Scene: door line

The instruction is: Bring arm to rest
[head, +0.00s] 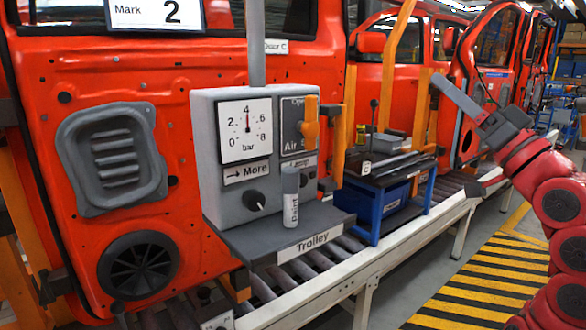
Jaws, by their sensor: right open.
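My right arm comes in from the right edge, red with dark joint caps. My right gripper (452,135) is at its end, in the upper right of the head view. Its two grey fingers are spread wide apart with nothing between them. It is raised in front of the red doors on the line, to the right of the blue trolley cart. I cannot tell whether it touches anything there. My left gripper is not in view.
A grey panel box (208,140) with a gauge (244,130) and orange valve handle (309,125) stands on the trolley plate (300,245). A paint marker (291,197) stands before it. A blue cart (388,200) sits behind. Red doors (95,80) line the left. Striped floor (480,290) is clear.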

